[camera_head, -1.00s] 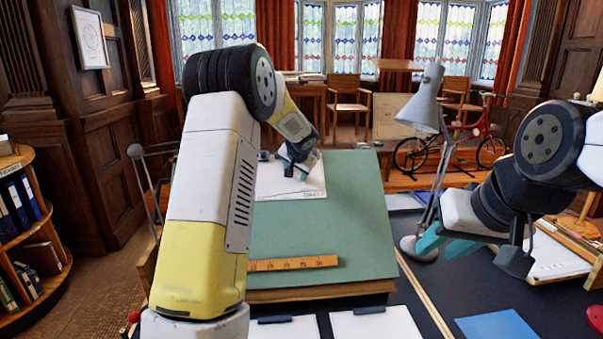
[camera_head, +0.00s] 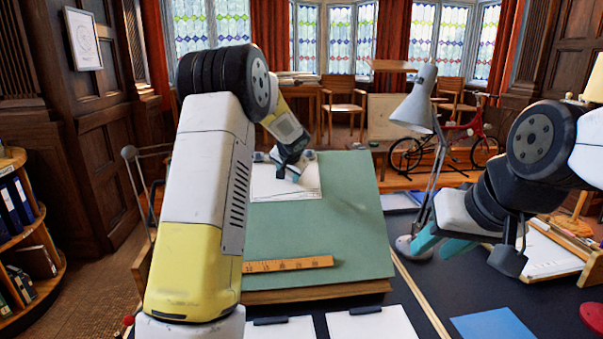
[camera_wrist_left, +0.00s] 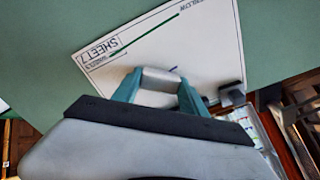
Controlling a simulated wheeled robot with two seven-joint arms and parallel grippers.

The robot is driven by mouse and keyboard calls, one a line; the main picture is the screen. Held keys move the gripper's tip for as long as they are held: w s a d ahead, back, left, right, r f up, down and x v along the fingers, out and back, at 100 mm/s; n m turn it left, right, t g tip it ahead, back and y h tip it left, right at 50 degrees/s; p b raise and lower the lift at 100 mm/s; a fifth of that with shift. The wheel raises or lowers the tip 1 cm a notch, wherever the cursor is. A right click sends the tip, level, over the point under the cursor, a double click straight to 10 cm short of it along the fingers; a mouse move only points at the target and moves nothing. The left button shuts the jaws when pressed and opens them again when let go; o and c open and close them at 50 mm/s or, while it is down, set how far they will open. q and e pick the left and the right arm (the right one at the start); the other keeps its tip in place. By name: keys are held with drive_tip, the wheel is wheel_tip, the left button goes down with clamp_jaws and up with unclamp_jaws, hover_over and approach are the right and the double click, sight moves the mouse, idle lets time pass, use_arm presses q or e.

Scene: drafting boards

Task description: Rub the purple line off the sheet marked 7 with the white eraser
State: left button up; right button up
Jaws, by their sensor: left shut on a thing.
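The sheet marked 7 (camera_head: 262,187) lies on the far part of the green drafting board. It also shows in the left wrist view (camera_wrist_left: 205,45), with its "SHEET 7" label and a green line. A short bit of purple line (camera_wrist_left: 173,69) shows just beyond the white eraser (camera_wrist_left: 158,88); the rest is hidden by eraser and gripper. My left gripper (camera_head: 292,176) is over the sheet. Its teal fingers are shut on the eraser in the left wrist view (camera_wrist_left: 158,92). I cannot tell if the eraser touches the paper. My right gripper (camera_head: 438,242) is empty, its fingers apart, right of the board.
An orange-yellow scale ruler (camera_head: 290,264) lies on the near part of the green board (camera_head: 320,225). A grey desk lamp (camera_head: 415,110) stands between the board and my right arm. Dark clips (camera_wrist_left: 232,94) sit at the sheet's far edge. White sheets (camera_head: 372,324) lie nearest me.

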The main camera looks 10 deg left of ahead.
use_arm(q)
drive_tip(key=shift+s+a+f, duration=0.1)
drive_tip(key=shift+s+a, duration=0.25)
drive_tip(key=shift+a, duration=0.5)
drive_tip(key=shift+s+a+f, duration=0.1)
drive_tip(key=shift+s+a, duration=0.25)
drive_tip(key=shift+a, duration=0.5)
drive_tip(key=shift+w+d+r, duration=0.1)
drive_tip(key=shift+w+d, duration=0.35)
drive_tip(key=shift+d, duration=0.65)
drive_tip(key=shift+w+d+r, duration=0.15)
drive_tip(key=shift+w+d, duration=0.3)
drive_tip(key=shift+d, duration=0.7)
drive_tip(key=shift+w+d+r, duration=0.1)
drive_tip(key=shift+w+d, duration=0.35)
drive_tip(key=shift+d, duration=0.65)
drive_tip(key=shift+r, duration=0.15)
drive_tip(key=shift+v, duration=2.95)
drive_tip(key=v, duration=0.3)
drive_tip(key=shift+s+a, duration=0.1)
